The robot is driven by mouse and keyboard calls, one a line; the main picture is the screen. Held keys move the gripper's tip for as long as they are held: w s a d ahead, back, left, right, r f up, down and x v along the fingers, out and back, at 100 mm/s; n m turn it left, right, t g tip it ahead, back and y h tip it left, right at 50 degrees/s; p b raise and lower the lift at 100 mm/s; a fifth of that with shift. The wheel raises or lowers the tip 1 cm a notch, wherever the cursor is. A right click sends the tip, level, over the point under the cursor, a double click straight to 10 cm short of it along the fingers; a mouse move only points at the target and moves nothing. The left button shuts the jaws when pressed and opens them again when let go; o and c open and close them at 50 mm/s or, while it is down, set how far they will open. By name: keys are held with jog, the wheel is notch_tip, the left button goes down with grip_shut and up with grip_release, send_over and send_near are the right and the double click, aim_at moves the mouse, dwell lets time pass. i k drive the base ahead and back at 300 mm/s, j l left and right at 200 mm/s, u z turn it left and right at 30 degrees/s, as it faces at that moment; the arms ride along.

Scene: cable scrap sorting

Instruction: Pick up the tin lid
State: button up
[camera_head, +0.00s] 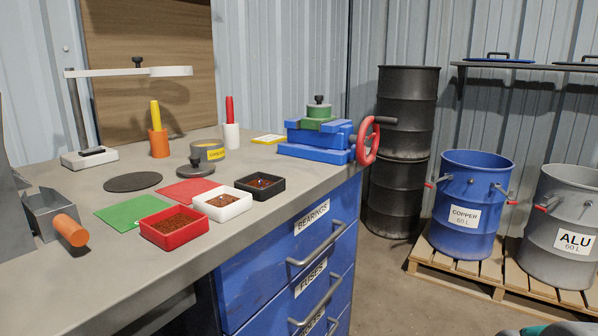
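The tin lid (196,168) looks like a dark grey disc with a raised round knob. It lies on the grey workbench, in front of and slightly left of a short tin (209,154) with a yellow label. The tin stands upright; its label is too small to read surely. The lid is apart from the small trays in front of it. My gripper is not in view.
Red (174,241), white (222,213) and black (260,196) trays hold small scrap. Green (132,212) and red (188,191) mats lie nearby. A lamp (90,157) stands behind left, a blue vise (318,138) right. A metal scoop (46,213) lies left.

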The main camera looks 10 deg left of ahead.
aim_at(196, 169)
jog(key=u, duration=1.35)
